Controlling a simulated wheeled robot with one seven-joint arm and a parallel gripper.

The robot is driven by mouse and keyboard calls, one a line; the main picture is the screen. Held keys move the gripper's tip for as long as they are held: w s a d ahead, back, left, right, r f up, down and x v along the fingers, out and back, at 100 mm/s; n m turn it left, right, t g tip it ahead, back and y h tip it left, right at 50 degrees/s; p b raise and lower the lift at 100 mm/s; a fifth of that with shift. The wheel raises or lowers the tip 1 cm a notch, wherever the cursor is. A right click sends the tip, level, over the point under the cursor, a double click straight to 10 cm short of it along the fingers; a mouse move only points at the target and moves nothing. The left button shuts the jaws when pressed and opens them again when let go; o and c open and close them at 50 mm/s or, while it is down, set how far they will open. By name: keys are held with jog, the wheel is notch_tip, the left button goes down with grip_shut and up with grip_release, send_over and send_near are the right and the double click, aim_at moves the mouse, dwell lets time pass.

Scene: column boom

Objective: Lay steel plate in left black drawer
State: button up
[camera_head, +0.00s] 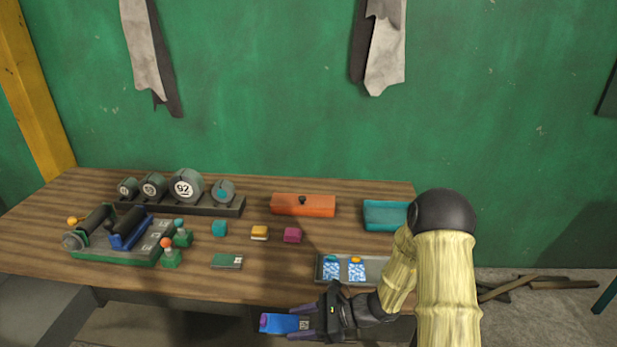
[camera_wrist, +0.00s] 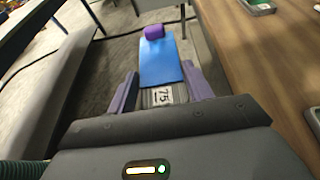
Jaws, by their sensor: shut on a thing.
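My gripper (camera_head: 307,323) is shut on a flat blue piece (camera_head: 282,323) with a purple end, held in front of the table edge in the head view. In the wrist view, my purple fingers flank this blue piece (camera_wrist: 160,62); a grey part labelled 75 (camera_wrist: 161,96) sits at its near end. I cannot tell whether this piece is the steel plate. A small flat grey-green plate (camera_head: 228,261) lies on the wooden table. I cannot clearly make out a left black drawer; a dark strip (camera_head: 190,302) runs under the table's front edge.
On the wooden table (camera_head: 130,280) are a green-edged tray (camera_head: 90,250) with a blue block, a rack of round weights (camera_head: 187,187), an orange box (camera_head: 303,205), a teal box (camera_head: 385,214) and a grey tray (camera_head: 374,265). A grey bench-like shape (camera_head: 40,290) stands at left.

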jog(key=d+f+m+t+h, duration=0.1)
jog(key=d+f+m+t, duration=0.1)
jog(key=d, duration=0.3)
jog(key=w+d+f+m+t+h, duration=0.1)
jog(key=d+f+m+t, duration=0.1)
jog(key=d, duration=0.4)
jog(key=d+f+m+t, duration=0.3)
jog(key=d+f, duration=0.1)
jog(key=d, duration=0.2)
jog(key=shift+w+d+f+t+h, duration=0.15)
jog(key=shift+f+t+h, duration=0.15)
jog(key=shift+h, duration=0.1)
